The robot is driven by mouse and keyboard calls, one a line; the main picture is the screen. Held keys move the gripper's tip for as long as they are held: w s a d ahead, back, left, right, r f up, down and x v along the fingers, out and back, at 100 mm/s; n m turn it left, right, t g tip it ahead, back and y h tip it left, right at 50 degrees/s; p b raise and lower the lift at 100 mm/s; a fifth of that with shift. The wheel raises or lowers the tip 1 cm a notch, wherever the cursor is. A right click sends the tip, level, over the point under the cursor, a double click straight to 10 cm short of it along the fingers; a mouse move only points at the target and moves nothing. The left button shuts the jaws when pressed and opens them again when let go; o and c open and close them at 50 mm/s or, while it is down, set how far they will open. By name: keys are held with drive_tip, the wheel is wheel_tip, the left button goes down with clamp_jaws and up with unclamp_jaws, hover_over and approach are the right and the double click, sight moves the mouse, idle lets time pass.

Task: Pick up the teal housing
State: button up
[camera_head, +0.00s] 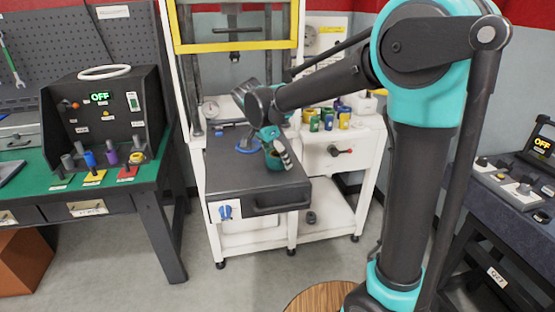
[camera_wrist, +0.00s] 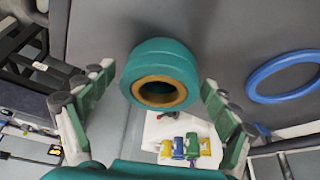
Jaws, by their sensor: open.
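The teal housing (camera_wrist: 158,72) shows in the wrist view as a short teal cylinder with a tan ring around a dark bore. It stands on the dark grey plate (camera_head: 235,168) of the white press, near the plate's front right. In the head view the housing (camera_head: 273,161) is partly hidden by my gripper (camera_head: 279,150). In the wrist view my gripper (camera_wrist: 158,112) is open, with one finger on each side of the housing. Gaps show between the fingers and the housing, and nothing is held.
A blue ring (camera_wrist: 285,77) lies on the plate beside the housing. Several coloured cans (camera_head: 328,117) stand on the white cabinet (camera_head: 345,150) to the right. The press's yellow crossbar (camera_head: 235,47) is above and behind. A green bench (camera_head: 120,180) stands at left.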

drive_tip(key=c, duration=1.5)
drive_tip(key=shift+o, duration=0.2)
drive_tip(key=shift+r, duration=0.15)
